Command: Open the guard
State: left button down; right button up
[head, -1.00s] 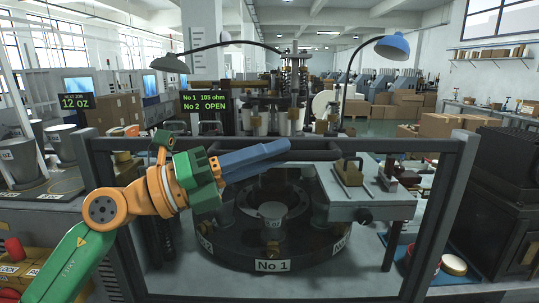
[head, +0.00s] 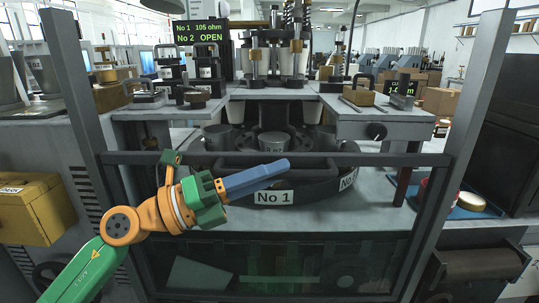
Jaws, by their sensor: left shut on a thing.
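The guard (head: 410,160) is a dark-framed see-through panel between two grey uprights in front of the round machine marked No 1. Its top bar crosses the view at about the height of the machine's table, and the space above it is open. A dark bar handle (head: 325,174) sits along that top bar. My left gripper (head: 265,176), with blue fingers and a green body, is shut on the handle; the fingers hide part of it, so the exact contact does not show. My right gripper is not in view.
Grey uprights stand left (head: 82,120) and right (head: 472,120) of the guard. Cups stand on the round machine table (head: 273,197). A yellow box (head: 35,208) is at the left, and a blue tray (head: 470,207) lies at the right.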

pick_arm(q)
jog(key=b, duration=0.8)
send_over(267, 246)
jog(key=s, duration=0.5)
jog(key=f, duration=1.4)
jog(key=shift+w+d, duration=0.25)
jog(key=shift+d, duration=0.1)
jog(key=c, duration=0.8)
grip_release()
jog(key=b+v, duration=0.2)
jog(key=v, duration=0.5)
